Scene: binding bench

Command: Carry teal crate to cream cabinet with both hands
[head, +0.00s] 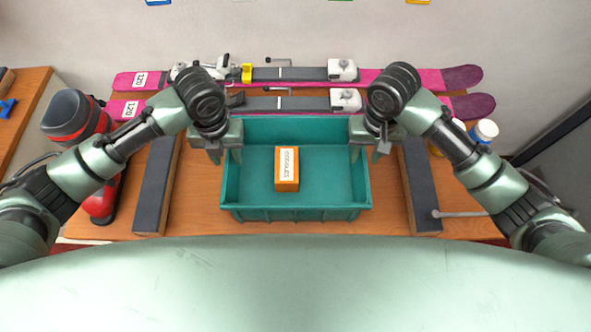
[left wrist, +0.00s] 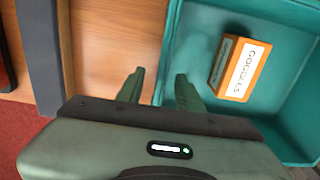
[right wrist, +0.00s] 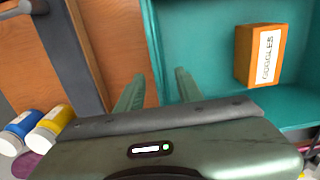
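The teal crate (head: 295,213) sits on the wooden bench, with an orange box labelled GOGGLES (head: 287,170) inside it. My left gripper (head: 230,154) is at the crate's left wall. In the left wrist view its fingers (left wrist: 160,88) are apart, one on each side of the wall, with gaps showing. My right gripper (head: 369,150) is at the crate's right wall. In the right wrist view its fingers (right wrist: 160,88) are also apart, one inside the crate and one outside. The cream cabinet is not recognisable in any view.
Pink skis (head: 430,80) lie behind the crate. Dark padded bars (head: 155,185) and (head: 421,185) flank it. A red and black boot (head: 75,117) stands at the left. Small bottles (head: 485,130) and a metal rod (head: 460,214) are at the right.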

